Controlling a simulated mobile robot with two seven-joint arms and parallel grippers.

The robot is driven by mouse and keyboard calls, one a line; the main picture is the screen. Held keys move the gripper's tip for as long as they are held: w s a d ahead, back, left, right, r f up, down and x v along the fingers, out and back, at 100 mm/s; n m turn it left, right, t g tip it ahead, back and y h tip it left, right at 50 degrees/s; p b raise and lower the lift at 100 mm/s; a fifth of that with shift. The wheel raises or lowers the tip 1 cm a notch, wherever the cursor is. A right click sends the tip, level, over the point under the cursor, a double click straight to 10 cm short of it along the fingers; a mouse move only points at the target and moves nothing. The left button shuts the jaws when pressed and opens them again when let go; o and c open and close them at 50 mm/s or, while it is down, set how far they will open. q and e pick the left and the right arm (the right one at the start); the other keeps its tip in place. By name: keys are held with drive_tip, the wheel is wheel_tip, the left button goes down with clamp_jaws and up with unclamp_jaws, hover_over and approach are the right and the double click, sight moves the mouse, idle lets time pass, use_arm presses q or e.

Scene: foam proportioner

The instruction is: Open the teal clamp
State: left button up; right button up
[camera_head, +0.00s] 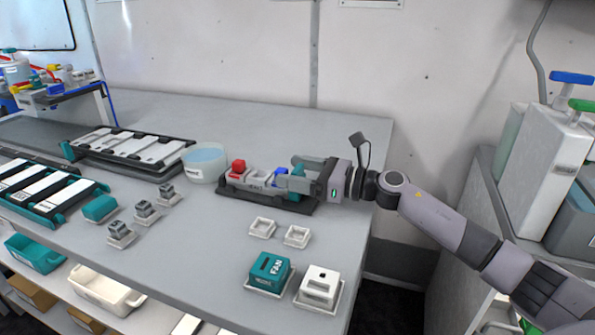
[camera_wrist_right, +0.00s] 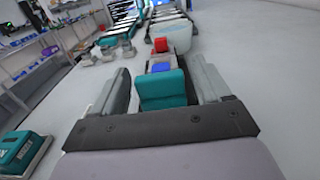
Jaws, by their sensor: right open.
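The teal clamp (camera_wrist_right: 162,88) stands between the two fingers of my right gripper (camera_wrist_right: 160,72) in the right wrist view, with a gap showing on each side. In the head view, a small part of the teal clamp (camera_head: 297,188) shows at the right end of a dark base plate (camera_head: 238,188), mostly hidden by my right gripper (camera_head: 303,170). My right gripper is open and reaches in from the right around the clamp. My left gripper is in neither view.
A red block (camera_head: 238,166) and a blue block (camera_head: 281,178) sit on the same base plate. A clear tub (camera_head: 204,165) stands left of it. Small white trays (camera_head: 262,228), a teal box (camera_head: 270,270) and a white box (camera_head: 320,285) stand in front.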

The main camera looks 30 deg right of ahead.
drive_tip(key=c, duration=1.4)
drive_tip(key=shift+s+d+f+b, duration=0.2)
drive_tip(key=shift+s+d+b, duration=0.35)
drive_tip(key=shift+b, duration=0.1)
clamp_jaws()
unclamp_jaws()
drive_tip(key=shift+s+d, duration=0.1)
drive_tip(key=shift+s, duration=0.1)
drive_tip(key=shift+r, duration=0.15)
clamp_jaws()
drive_tip(key=o, duration=1.4)
unclamp_jaws()
drive_tip(key=shift+d, duration=0.1)
drive_tip(key=shift+s, duration=0.1)
